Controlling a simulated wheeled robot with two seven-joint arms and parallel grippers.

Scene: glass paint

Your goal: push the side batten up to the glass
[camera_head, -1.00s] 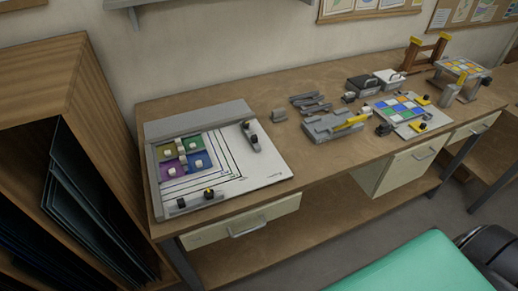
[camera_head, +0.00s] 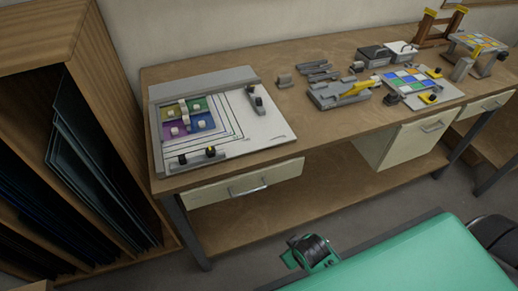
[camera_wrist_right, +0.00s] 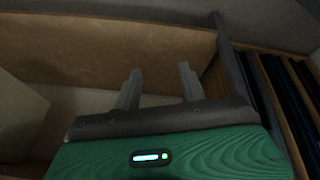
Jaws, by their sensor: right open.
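The glass (camera_head: 188,118) is a square of four coloured panes, yellow-green, green, purple and blue, with small white blocks on it. It lies at the left of a white board (camera_head: 262,139) with nested black outlines. A short grey batten with a black knob (camera_head: 256,100), which looks like the side batten, lies to the right of the glass, apart from it. Another batten (camera_head: 203,157) with dark and yellow knobs lies along the board's front edge. In the right wrist view my right gripper (camera_wrist_right: 158,88) is open and empty, away from the board. My left gripper is not in view.
Grey tools with a yellow-handled piece (camera_head: 350,88) and a coloured tile panel (camera_head: 408,82) are further right on the bench (camera_head: 300,108). A rack of dark sheets (camera_head: 95,165) stands left. Drawers (camera_head: 245,184) hang under the bench.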

